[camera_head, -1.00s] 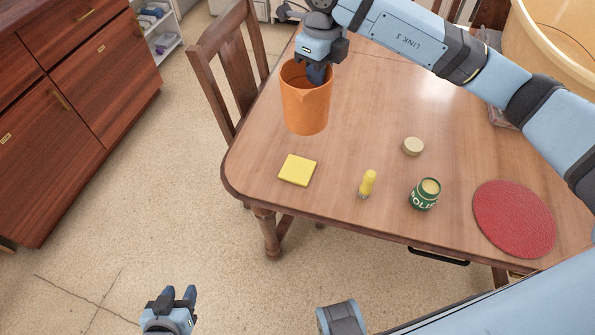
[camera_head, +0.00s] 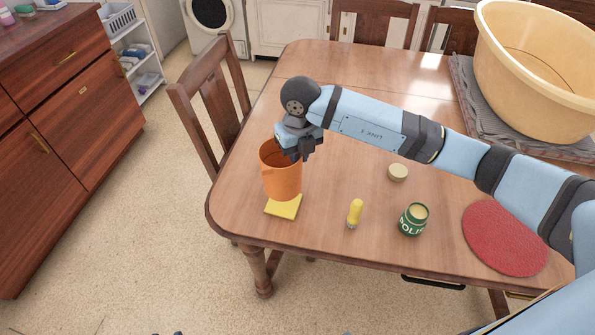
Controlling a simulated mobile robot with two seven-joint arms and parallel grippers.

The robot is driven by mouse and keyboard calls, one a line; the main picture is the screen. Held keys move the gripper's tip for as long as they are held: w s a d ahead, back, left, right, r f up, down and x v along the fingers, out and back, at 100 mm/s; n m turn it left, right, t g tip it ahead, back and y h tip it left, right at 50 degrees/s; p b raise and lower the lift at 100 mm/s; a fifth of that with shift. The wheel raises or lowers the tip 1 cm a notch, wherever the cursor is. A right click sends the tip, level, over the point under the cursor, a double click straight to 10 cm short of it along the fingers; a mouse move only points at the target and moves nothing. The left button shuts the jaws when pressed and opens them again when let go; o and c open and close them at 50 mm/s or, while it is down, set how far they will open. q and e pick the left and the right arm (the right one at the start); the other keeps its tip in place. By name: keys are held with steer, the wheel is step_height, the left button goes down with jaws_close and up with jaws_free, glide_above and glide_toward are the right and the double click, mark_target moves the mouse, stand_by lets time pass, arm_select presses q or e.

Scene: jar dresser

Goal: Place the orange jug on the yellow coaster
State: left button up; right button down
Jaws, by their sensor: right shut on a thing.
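The orange jug (camera_head: 281,181) is upright, near the table's left corner. My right gripper (camera_head: 298,152) is shut on the jug at its right rim; its fingertips are partly hidden by the jug. The square yellow coaster (camera_head: 284,211) lies flat on the table. The jug's base covers the far part of the coaster in the picture, and the near part shows in front. I cannot tell whether the base touches the coaster or hangs above it. Only slivers of my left gripper (camera_head: 167,333) show at the bottom edge.
On the wooden table (camera_head: 320,215), a yellow-handled item (camera_head: 355,213), a green polish tin (camera_head: 413,219), a round lid (camera_head: 397,172) and a red round mat (camera_head: 504,237) lie to the right. A large tan tub (camera_head: 535,75) stands at the back right. A chair (camera_head: 207,100) is at the left.

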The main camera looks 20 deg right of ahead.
mark_target(288, 164)
step_height(288, 164, down, 6)
steer(key=shift+r, duration=0.15)
stand_by(0.3)
steer(key=shift+f, duration=0.2)
steer(key=c, duration=1.2)
jaws_free()
